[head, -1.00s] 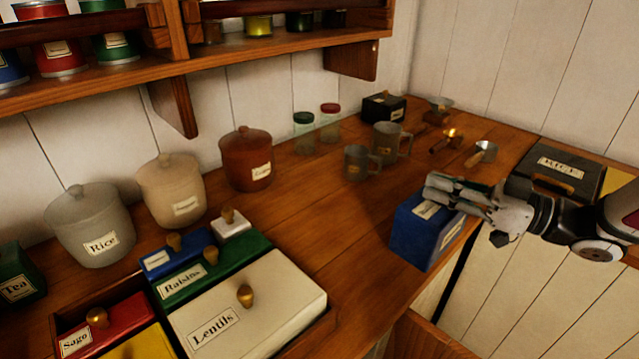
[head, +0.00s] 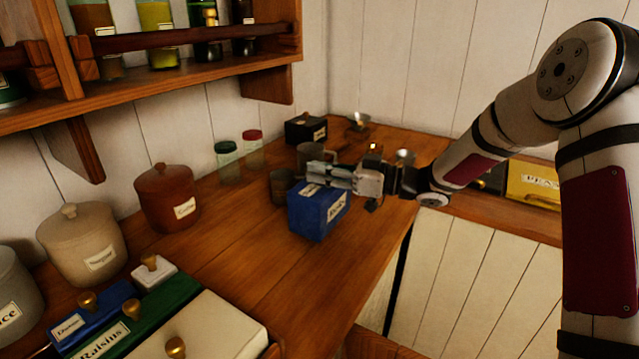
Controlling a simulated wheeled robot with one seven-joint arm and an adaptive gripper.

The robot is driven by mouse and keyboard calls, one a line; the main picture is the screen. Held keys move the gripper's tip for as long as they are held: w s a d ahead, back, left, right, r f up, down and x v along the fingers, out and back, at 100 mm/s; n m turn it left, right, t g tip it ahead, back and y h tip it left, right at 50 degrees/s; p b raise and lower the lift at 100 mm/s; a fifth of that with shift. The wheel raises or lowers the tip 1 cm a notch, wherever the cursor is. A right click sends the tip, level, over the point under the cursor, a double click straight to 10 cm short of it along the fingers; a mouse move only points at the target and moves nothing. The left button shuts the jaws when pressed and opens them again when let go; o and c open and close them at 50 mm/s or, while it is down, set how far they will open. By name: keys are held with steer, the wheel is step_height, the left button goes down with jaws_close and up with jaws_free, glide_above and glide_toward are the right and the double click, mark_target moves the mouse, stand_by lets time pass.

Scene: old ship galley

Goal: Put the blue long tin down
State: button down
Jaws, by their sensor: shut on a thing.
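The blue long tin (head: 316,216) with a pale label is in the head view, at the middle of the wooden counter's far part. My gripper (head: 322,177) reaches in from the right and is shut on the top of the tin. The tin looks upright. I cannot tell whether its base touches the counter (head: 265,255) or hangs just above it. The fingertips partly hide the tin's top.
Metal mugs (head: 282,186) stand close behind the tin, with a black tin (head: 304,130) and two jars (head: 227,163) farther back. A brown crock (head: 167,198) stands left. Bare counter lies in front of the tin, above the lidded boxes (head: 215,335).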

mark_target(303, 180)
steer(key=shift+w+a, duration=0.25)
steer(key=shift+w, duration=0.05)
steer(key=shift+f, duration=1.8)
steer(key=c, duration=1.5)
jaws_free()
